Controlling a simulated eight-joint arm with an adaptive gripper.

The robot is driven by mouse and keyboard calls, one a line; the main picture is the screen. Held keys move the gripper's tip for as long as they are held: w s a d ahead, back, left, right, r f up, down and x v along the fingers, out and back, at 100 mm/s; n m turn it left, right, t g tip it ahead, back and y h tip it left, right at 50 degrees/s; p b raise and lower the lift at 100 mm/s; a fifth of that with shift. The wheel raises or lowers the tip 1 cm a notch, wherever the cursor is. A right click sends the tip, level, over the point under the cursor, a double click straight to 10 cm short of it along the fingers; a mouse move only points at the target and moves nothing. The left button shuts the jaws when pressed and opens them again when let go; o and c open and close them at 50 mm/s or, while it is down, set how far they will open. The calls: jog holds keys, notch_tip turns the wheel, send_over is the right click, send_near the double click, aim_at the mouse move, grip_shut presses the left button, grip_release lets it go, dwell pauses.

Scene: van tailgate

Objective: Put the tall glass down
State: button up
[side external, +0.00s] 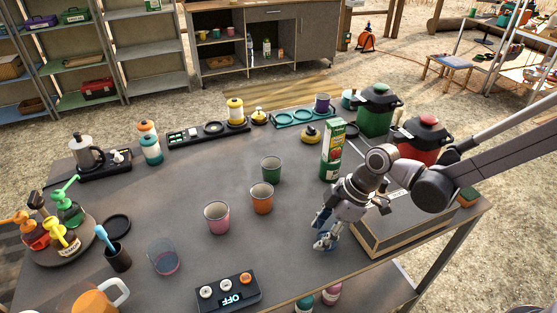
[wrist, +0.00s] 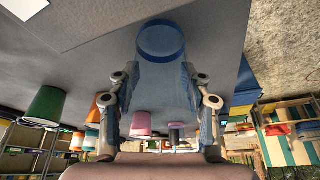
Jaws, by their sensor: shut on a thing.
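A clear blue-tinted tall glass (wrist: 161,82) is between the two fingers of my gripper (wrist: 162,100) in the wrist view, with its darker blue round end toward the top of the picture. In the side external view, my gripper (side external: 325,238) is low over the right part of the dark table (side external: 200,180), near its front edge. Only a little blue of the glass (side external: 321,217) shows there behind the fingers. I cannot tell whether the glass touches the table.
A cardboard box (side external: 400,232) is right of my gripper, with a green carton (side external: 331,150) behind. Green (side external: 271,169), orange (side external: 262,198) and pink (side external: 217,217) cups stand to the left. A clear tumbler (side external: 162,257) and an OFF panel (side external: 228,293) are nearer the front. Bare table lies between the panel and my gripper.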

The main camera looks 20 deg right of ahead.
jog(key=shift+f, duration=0.15)
jog(key=o, duration=1.2)
jog(key=v, duration=1.2)
jog(key=s+d+r+m+t+h, duration=0.1)
jog(key=s+d+m, duration=0.1)
jog(key=d+m, duration=0.2)
jog(key=s+d+r+m+t+h, duration=0.1)
jog(key=s+d+m+t, duration=0.1)
jog(key=d+m, duration=0.3)
jog(key=s+d+r+m+t+h, duration=0.1)
jog(key=s+d+m+t+h, duration=0.1)
jog(key=d, duration=0.6)
jog(key=shift+s+d+r+m, duration=0.1)
jog(key=shift+s+m, duration=0.25)
jog(key=shift+m, duration=0.25)
jog(key=shift+s+d+r+m, duration=0.1)
jog(key=shift+s+m, duration=0.3)
jog(key=shift+m, duration=0.2)
jog(key=shift+f, duration=0.1)
